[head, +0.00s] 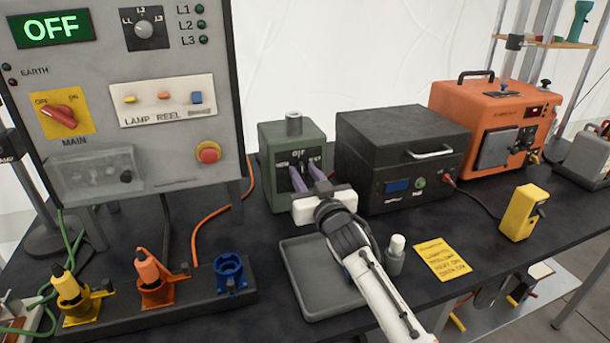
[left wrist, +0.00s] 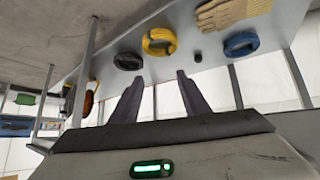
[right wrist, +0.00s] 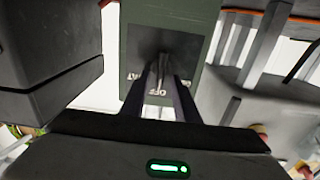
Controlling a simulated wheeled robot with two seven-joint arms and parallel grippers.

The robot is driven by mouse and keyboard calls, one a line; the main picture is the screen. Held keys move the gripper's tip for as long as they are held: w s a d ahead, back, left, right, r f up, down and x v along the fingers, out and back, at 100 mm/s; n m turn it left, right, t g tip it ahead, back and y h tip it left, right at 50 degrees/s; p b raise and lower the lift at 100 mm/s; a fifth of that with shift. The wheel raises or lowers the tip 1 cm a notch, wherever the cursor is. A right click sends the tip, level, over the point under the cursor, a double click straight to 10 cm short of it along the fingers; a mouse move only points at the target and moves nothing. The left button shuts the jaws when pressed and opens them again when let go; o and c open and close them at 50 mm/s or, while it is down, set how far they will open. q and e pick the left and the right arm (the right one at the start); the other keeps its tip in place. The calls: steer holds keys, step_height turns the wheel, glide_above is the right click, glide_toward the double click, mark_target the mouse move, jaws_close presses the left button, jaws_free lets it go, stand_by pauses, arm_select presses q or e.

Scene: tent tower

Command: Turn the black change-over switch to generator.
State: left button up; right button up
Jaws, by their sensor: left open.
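The black change-over switch (right wrist: 162,64) sits on the front of a green box (head: 278,137), which stands left of the black unit in the head view. Labels around the switch include OFF, at the top. My right gripper (head: 305,172) is at the green box's front, its two dark fingers pointing at the switch. In the right wrist view the fingers (right wrist: 162,88) lie on either side of the switch's handle; I cannot tell whether they touch it. My left gripper (left wrist: 160,76) is open and empty, away from the switch, and out of the head view.
A grey control panel (head: 93,178) showing OFF stands left of the green box. A black unit (head: 405,140) and an orange generator (head: 473,115) stand to the right.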

steer(key=c, duration=0.7)
jaws_close()
steer(key=shift+n, duration=0.3)
steer(key=n, duration=0.4)
steer(key=n+b, duration=0.1)
steer(key=n, duration=0.1)
steer(key=shift+s+a+f, duration=0.15)
steer(key=shift+a+f, duration=0.1)
steer(key=shift+a, duration=0.15)
steer(key=n, duration=0.5)
steer(key=shift+a+f, duration=0.2)
steer(key=shift+n, duration=0.3)
steer(key=o, duration=0.7)
jaws_free()
